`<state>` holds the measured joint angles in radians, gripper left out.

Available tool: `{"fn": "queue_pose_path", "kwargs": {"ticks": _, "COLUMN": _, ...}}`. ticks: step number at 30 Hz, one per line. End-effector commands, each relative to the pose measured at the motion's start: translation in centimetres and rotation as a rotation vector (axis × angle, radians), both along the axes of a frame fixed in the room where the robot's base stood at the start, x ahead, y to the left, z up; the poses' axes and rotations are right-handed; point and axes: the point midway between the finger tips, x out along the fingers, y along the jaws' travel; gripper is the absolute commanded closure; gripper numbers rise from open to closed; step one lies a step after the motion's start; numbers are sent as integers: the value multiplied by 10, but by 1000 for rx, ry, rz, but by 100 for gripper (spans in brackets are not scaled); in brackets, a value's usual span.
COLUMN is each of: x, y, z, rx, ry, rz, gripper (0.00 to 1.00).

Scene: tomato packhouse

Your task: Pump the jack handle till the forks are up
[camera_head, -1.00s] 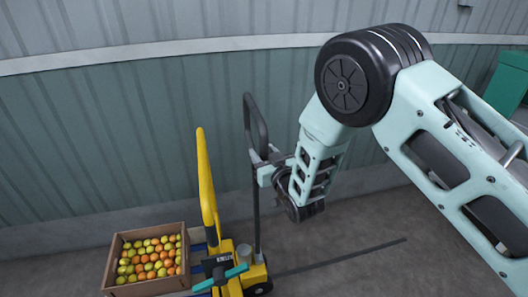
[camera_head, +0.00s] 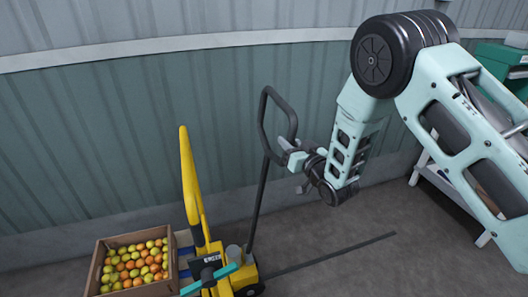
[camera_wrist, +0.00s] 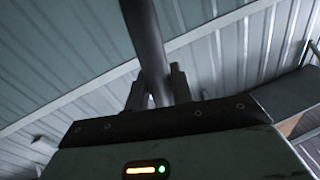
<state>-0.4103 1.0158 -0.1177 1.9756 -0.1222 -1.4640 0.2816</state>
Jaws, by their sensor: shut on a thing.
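In the wrist view the handle (camera_wrist: 143,35) runs as a dark tube down between the fingertips of my gripper (camera_wrist: 162,85).
A cardboard crate (camera_head: 172,277) of yellow and orange tomatoes stands left of the yellow post (camera_head: 190,180). A corrugated wall (camera_head: 120,130) runs behind. A white stand (camera_head: 437,184) with a green bin (camera_head: 500,62) is at the right.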

Motion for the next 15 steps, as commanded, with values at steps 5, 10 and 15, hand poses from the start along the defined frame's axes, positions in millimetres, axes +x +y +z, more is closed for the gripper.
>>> {"fn": "queue_pose_path", "kwargs": {"ticks": 5, "x": 18, "y": -56, "z": -16, "rx": 69, "ry": 15, "rz": -11, "gripper": 100}}
{"fn": "queue_pose_path", "kwargs": {"ticks": 10, "x": 31, "y": -102, "z": -30, "rx": 137, "ry": 34, "rz": -10, "gripper": 100}}
{"fn": "queue_pose_path", "kwargs": {"ticks": 15, "x": 41, "y": -138, "z": -41, "rx": 190, "ry": 51, "rz": -6, "gripper": 100}}
